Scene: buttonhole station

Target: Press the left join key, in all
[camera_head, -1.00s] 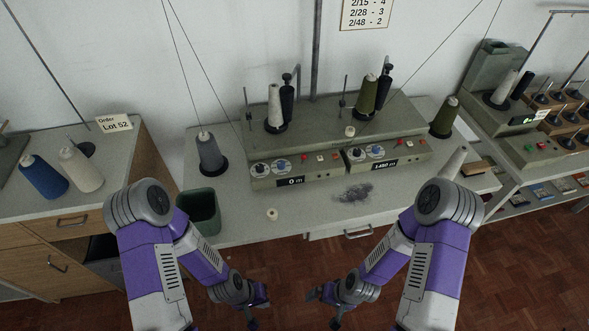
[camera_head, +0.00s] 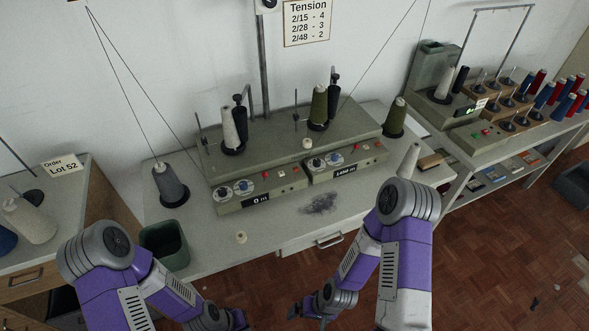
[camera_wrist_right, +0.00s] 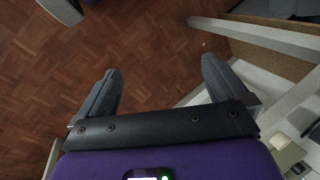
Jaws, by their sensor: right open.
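The grey-green two-sided winding machine (camera_head: 262,150) stands on the table. Key labels are too small to read, so I cannot tell which is the join key. My right gripper (camera_head: 305,310) is low in front of the table, well short of the panel. In the right wrist view it (camera_wrist_right: 160,85) is open and empty over the floor. My left gripper (camera_head: 238,320) is at the bottom edge, partly cut off, its jaws unclear.
Cones stand on the machine, with a grey cone (camera_head: 170,185) to its left and an olive cone (camera_head: 395,118) to its right. A green bin (camera_head: 165,246) is at the table's left front. Grey lint (camera_head: 318,203) and a small spool (camera_head: 241,238) lie on the tabletop.

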